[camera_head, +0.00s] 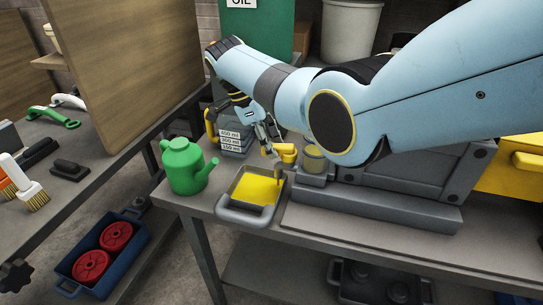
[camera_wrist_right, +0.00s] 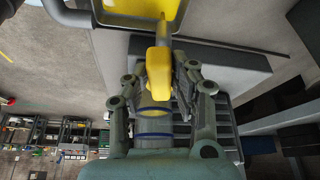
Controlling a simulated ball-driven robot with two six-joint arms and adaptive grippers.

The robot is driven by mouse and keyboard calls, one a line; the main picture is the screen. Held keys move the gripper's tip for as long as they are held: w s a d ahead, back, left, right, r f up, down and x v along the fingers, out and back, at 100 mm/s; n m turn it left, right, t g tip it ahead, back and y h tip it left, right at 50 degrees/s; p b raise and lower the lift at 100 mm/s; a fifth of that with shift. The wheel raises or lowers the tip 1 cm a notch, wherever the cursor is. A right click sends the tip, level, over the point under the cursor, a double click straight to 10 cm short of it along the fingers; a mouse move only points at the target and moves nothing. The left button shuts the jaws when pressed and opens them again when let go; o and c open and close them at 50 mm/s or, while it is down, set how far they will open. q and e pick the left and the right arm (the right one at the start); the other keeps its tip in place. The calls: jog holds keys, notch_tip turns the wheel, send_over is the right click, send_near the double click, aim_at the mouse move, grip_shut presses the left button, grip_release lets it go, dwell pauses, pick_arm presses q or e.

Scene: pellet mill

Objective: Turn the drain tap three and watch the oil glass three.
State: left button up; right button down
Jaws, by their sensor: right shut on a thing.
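The yellow drain tap (camera_head: 286,151) sits at the front of a dark grey machine block, above the tray. My right gripper (camera_head: 269,148) is at the tap, with its arm reaching in from the upper right. In the right wrist view the yellow tap lever (camera_wrist_right: 158,69) lies between the fingers, which are shut on it. A round glass with yellow content (camera_head: 314,158) stands just right of the tap. A banded glass (camera_wrist_right: 155,122) shows between my fingers in the wrist view; its level is unclear. No number is readable on tap or glass. My left gripper is out of view.
A grey drip tray (camera_head: 243,217) holding yellow oil stands below the tap. A green oil can (camera_head: 184,166) is left of it, with a marked measuring jug (camera_head: 230,138) behind. A wooden panel (camera_head: 110,70) stands at the left. The front table strip is bare.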

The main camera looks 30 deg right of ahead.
jog(key=shift+w+d+m+g+y+b, duration=0.15)
jog(key=shift+w+m+y+b, duration=0.1)
jog(key=shift+m+b, duration=0.35)
jog(key=shift+w+d+m+g+y+b, duration=0.15)
jog(key=shift+m+y+b, duration=0.1)
jog(key=shift+m+b, duration=0.35)
jog(key=c, duration=1.1)
grip_release()
jog(key=shift+w+r, duration=0.1)
jog(key=shift+r, duration=0.05)
jog(key=v, duration=1.1)
jog(key=shift+w+a+r, duration=0.1)
jog(key=shift+w+r, duration=0.05)
jog(key=shift+r, duration=0.1)
